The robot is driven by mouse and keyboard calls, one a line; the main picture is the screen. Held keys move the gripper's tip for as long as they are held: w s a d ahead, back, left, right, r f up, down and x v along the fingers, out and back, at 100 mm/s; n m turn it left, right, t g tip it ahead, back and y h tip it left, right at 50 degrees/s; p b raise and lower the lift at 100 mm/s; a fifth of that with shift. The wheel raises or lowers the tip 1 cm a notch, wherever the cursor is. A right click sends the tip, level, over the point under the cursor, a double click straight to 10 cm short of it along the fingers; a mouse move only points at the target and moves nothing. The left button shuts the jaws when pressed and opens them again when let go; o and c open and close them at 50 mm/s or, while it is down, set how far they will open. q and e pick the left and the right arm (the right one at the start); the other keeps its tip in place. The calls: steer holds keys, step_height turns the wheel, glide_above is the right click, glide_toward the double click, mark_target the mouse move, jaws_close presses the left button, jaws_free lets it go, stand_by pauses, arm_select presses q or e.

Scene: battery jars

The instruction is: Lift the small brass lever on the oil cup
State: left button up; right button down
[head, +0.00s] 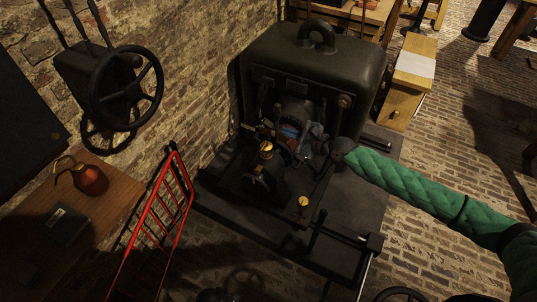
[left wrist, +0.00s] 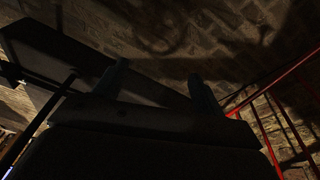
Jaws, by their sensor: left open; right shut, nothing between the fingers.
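A black machine (head: 262,185) on a dark base carries a rounded brass fitting (head: 266,147) on top, which looks like the oil cup. A second small brass piece (head: 303,202) stands nearer the front of the base. I cannot make out the small lever at this size. My right gripper (head: 308,142), at the end of the green-sleeved arm, is shut and empty among the machine parts, right of the upper brass fitting and apart from it. My left gripper (left wrist: 160,88) shows in the left wrist view with two spread dark fingers, open and empty.
A dark domed housing (head: 315,60) stands behind the machine. A black handwheel (head: 126,88) is on the brick wall. Bare brick floor lies right of the base.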

step_height(320, 180, down, 6)
steer(key=b, duration=1.8)
glide_toward(263, 148)
step_height(263, 148, down, 2)
steer(key=s+d, duration=0.1)
steer(key=s, duration=0.1)
arm_select(q)
steer(key=w+d+f+t+h, duration=0.2)
steer(key=w+d+f+t, duration=0.2)
steer(key=d+f, duration=0.4)
steer(key=shift+w+d+f+t+h, duration=0.15)
steer(key=shift+d+f+t+h, duration=0.25)
steer(key=shift+d, duration=0.85)
steer(key=shift+r, duration=0.15)
arm_select(e)
steer(key=shift+a, duration=0.15)
steer(key=p+x, duration=0.1)
steer(key=x, duration=0.7)
steer(key=shift+r, duration=0.1)
steer(key=shift+x, duration=0.9)
arm_select(q)
steer(key=shift+r, duration=0.9)
steer(key=shift+w, duration=0.15)
steer(key=shift+r, duration=0.15)
arm_select(e)
steer(key=shift+m, duration=0.3)
